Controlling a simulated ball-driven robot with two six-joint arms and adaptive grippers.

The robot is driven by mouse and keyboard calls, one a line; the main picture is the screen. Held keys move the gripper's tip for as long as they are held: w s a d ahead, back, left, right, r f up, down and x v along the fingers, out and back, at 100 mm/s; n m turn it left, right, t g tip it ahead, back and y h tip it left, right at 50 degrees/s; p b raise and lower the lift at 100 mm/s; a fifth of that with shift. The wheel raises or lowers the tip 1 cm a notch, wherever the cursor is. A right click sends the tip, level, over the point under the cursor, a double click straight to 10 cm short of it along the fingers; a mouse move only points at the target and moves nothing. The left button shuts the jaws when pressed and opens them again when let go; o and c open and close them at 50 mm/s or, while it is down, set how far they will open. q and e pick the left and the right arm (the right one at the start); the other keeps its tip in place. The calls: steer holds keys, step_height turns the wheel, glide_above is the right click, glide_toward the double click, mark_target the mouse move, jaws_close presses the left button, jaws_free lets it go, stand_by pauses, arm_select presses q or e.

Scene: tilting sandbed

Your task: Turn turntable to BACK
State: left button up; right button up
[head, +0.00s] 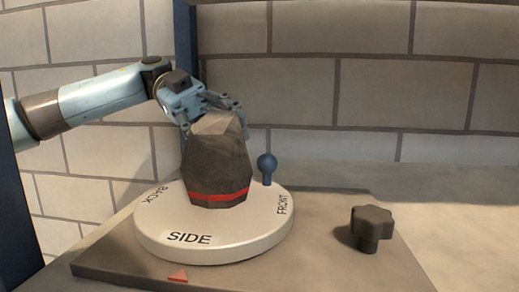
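A round white turntable (220,246) sits on a flat grey base plate. Its SIDE label (189,238) faces the front, close to the red triangle mark (178,276) on the plate. The BACK label (155,195) is at the left rim and the FRONT label (282,204) at the right rim. A blue ball-topped knob (267,165) stands at the rim's back right. A dark faceted rock (217,168) with a red band stands on the turntable. My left gripper (215,112) is behind the rock's top; its fingertips are partly hidden. My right gripper is not in view.
A dark star-shaped clamp knob (371,228) stands on the base plate (330,262) right of the turntable. A dark blue post (186,60) rises behind my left arm. The grey surface at the right is clear.

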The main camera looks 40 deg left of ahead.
mark_target(261, 157)
arm_select(q)
steer(key=x, duration=0.3)
steer(key=shift+d+r+p, duration=0.1)
steer(key=shift+d+p, duration=0.3)
steer(key=x, duration=0.3)
steer(key=shift+w+a+p, duration=0.1)
steer(key=shift+w+p, duration=0.05)
steer(key=shift+p, duration=0.15)
steer(key=shift+f, duration=0.25)
steer(key=shift+c, duration=0.2)
jaws_close()
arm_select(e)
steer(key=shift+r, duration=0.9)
